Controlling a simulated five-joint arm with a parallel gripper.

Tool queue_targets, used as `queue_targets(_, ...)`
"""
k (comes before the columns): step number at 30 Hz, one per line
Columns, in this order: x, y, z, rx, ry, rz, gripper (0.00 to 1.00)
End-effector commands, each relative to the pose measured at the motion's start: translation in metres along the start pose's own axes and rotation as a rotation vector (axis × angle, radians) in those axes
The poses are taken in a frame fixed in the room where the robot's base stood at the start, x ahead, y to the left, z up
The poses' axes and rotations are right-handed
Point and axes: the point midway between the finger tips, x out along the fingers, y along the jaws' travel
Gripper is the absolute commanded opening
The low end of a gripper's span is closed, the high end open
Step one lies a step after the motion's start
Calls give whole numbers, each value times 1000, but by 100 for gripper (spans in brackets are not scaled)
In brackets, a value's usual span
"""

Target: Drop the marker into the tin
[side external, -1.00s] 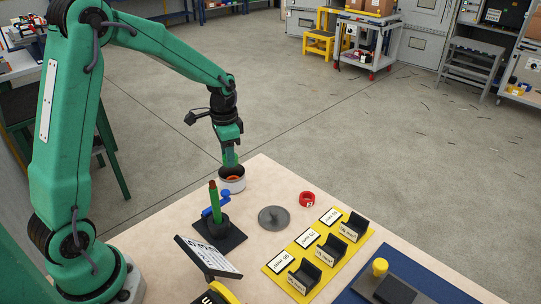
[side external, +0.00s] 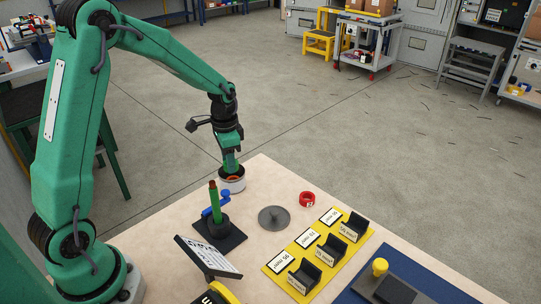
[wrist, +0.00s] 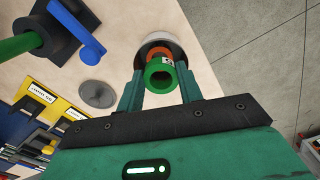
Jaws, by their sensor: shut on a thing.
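The green marker (wrist: 159,74) is between my gripper's fingers in the wrist view, its round end towards the camera. My gripper (side external: 231,166) is shut on it, pointing down, directly over the tin. The tin (side external: 233,185) is a short pale cylinder with a dark inside at the table's far corner; it also shows in the wrist view (wrist: 176,42). Something orange-red (side external: 232,178) shows at the tin's mouth, just beyond the marker's near end. I cannot tell whether it is part of the marker or a separate thing. The marker's lower end is hidden.
A black stand (side external: 220,237) with an upright green rod and blue handle is close in front of the tin. A grey disc (side external: 274,218), a red tape roll (side external: 307,199) and a yellow board (side external: 318,254) with black holders lie to the right. The table edge is just beyond the tin.

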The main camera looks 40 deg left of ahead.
Motion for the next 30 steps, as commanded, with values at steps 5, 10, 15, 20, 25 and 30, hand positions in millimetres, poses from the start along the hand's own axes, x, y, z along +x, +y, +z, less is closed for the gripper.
queue_targets(5,0,0,0,0,0,0,15)
queue_targets(10,0,0,0,0,0,0,15)
queue_targets(15,0,0,0,0,0,0,52)
queue_targets(20,0,0,0,0,0,0,61)
queue_targets(25,0,0,0,0,0,0,61)
queue_targets(30,0,0,0,0,0,0,61)
